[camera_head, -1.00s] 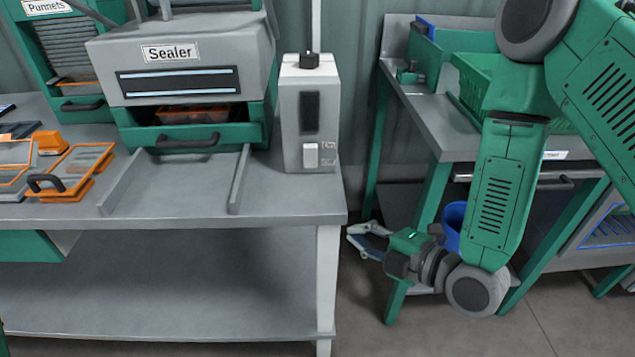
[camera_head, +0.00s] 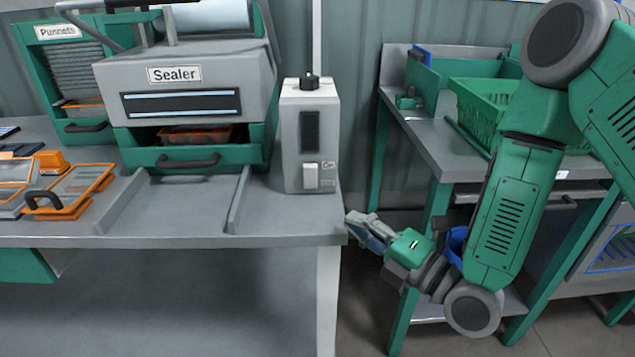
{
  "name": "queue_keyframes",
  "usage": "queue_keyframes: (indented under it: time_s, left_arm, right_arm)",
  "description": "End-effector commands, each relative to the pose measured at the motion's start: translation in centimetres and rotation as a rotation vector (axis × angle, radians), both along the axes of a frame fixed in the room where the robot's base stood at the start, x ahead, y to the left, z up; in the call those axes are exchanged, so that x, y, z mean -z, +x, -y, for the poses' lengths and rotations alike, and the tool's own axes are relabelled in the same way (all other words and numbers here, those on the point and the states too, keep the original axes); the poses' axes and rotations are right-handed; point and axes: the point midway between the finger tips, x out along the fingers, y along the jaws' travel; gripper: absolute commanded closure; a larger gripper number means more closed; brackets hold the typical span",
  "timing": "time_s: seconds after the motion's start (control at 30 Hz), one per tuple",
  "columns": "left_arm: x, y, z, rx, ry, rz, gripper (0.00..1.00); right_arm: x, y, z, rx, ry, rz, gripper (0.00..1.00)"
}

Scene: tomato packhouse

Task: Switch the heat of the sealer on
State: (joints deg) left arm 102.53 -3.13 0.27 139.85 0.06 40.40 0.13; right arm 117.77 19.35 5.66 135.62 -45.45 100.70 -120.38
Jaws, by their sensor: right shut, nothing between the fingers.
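The sealer (camera_head: 190,75) is a grey machine with a green base and a dark window, standing on the left bench. Its drawer (camera_head: 200,160) has a dark handle, and an orange punnet (camera_head: 195,134) shows inside. My left gripper is not in view.
The bench top (camera_head: 190,222) is clear in front of the drawer, between two low rails. Orange-framed trays (camera_head: 75,190) lie at left. A second bench (camera_head: 455,150) with a green crate (camera_head: 490,112) stands at right, across a gap.

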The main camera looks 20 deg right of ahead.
Motion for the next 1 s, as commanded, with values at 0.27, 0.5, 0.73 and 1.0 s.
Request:
queue_keyframes:
  time_s: [0.27, 0.5, 0.73, 1.0]
  left_arm:
    - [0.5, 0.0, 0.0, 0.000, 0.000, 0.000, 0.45]
    - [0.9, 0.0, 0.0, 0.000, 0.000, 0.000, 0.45]
    - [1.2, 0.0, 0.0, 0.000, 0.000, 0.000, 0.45]
    - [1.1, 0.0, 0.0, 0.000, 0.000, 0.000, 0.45]
  right_arm:
    - [-0.8, 5.0, -2.8, 0.000, 0.001, 0.006, 1.00]
    - [-1.4, 9.1, -3.7, 0.004, 0.001, 0.003, 1.00]
    - [-1.8, 11.0, -3.2, 0.001, 0.002, 0.001, 1.00]
    - [-1.8, 11.2, -3.1, 0.000, 0.000, 0.000, 1.00]
